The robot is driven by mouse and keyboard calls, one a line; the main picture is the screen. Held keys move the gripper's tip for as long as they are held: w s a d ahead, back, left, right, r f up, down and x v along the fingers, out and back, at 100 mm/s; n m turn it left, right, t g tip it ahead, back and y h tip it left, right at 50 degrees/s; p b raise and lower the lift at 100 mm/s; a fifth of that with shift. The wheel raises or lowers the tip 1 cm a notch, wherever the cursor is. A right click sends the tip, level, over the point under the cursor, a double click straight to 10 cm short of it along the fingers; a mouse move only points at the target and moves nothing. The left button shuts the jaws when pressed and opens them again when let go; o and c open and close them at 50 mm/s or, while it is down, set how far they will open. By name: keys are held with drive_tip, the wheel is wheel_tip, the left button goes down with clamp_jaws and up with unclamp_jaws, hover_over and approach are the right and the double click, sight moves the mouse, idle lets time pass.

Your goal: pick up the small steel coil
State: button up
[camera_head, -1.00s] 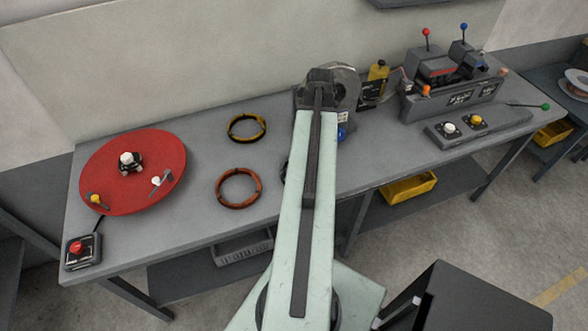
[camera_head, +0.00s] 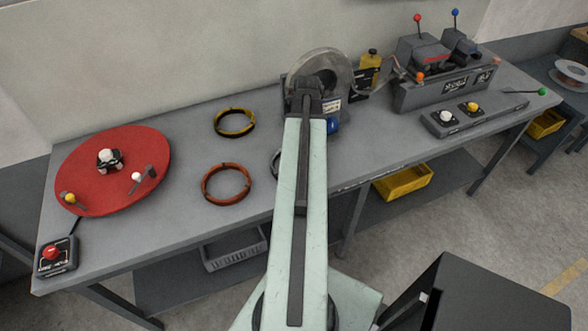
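A thin grey ring, which looks like the small steel coil (camera_head: 275,163), lies on the bench. Only its left edge shows; my arm covers the rest. An orange-brown coil (camera_head: 226,183) lies flat to its left, and a yellow-and-black coil (camera_head: 234,123) lies farther back. My arm reaches away from the camera over the bench, with its dark end (camera_head: 308,100) in front of a grey machine. My gripper's fingers cannot be made out, so I cannot tell whether they are open, or their height above the ring.
A red turntable (camera_head: 85,190) and a red-button box (camera_head: 57,256) occupy the bench's left end. A grey round-topped machine (camera_head: 335,62) stands behind my arm. A lever machine (camera_head: 445,92) and button panel (camera_head: 490,113) stand right. Bare bench (camera_head: 190,150) lies between turntable and coils.

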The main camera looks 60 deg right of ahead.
drive_tip(key=shift+r, duration=0.1)
clamp_jaws()
idle(1.2)
